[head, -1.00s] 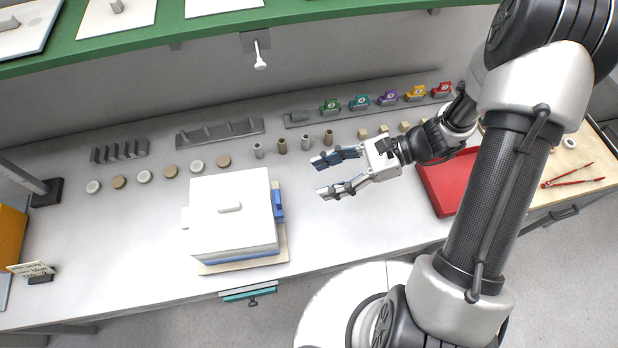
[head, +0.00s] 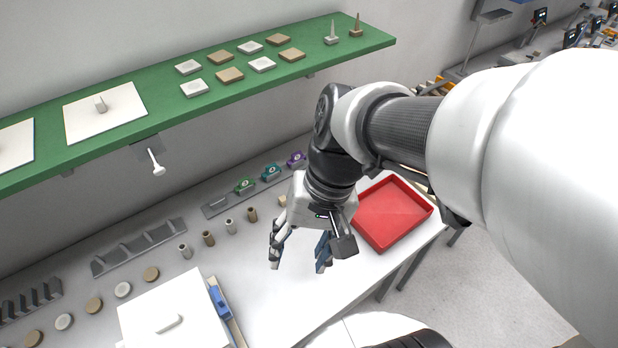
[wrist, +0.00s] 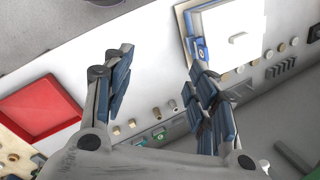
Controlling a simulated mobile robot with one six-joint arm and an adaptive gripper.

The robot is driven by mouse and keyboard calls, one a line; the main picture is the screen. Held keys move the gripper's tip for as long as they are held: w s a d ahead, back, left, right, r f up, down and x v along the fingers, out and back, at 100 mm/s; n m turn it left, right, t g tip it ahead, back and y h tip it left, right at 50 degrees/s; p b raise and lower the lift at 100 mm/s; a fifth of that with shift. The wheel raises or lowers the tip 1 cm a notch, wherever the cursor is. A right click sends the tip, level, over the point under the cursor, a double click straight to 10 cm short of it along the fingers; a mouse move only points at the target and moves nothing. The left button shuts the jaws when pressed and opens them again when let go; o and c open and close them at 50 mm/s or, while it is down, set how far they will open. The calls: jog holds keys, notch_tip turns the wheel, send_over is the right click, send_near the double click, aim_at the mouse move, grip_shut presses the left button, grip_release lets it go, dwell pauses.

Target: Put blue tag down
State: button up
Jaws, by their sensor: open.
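My gripper (head: 298,260) is open and empty above the white bench, between the white lidded box and the red tray. Its fingers point down, and they spread wide in the wrist view (wrist: 160,70). A blue tag-like piece (head: 219,300) sits against the right side of the white box (head: 160,315). In the wrist view the blue piece (wrist: 200,47) shows beside the box (wrist: 235,42), just beyond one finger and apart from it.
A rack (head: 216,206) along the wall has green (head: 245,185), teal (head: 271,172) and purple (head: 296,159) tags; its left end is bare. The red tray (head: 392,212) lies right. A green shelf (head: 150,103) overhangs the bench. Small cylinders (head: 208,238) stand near the rack.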

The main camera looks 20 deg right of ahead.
jog(key=s+d+r+n+t+h, duration=0.2)
jog(key=d+r+n+t+h, duration=0.1)
jog(key=d+r+n+t, duration=0.1)
jog(key=shift+s+r+t, duration=0.15)
jog(key=shift+r+t, duration=0.35)
jog(key=shift+r, duration=0.35)
jog(key=shift+d, duration=0.1)
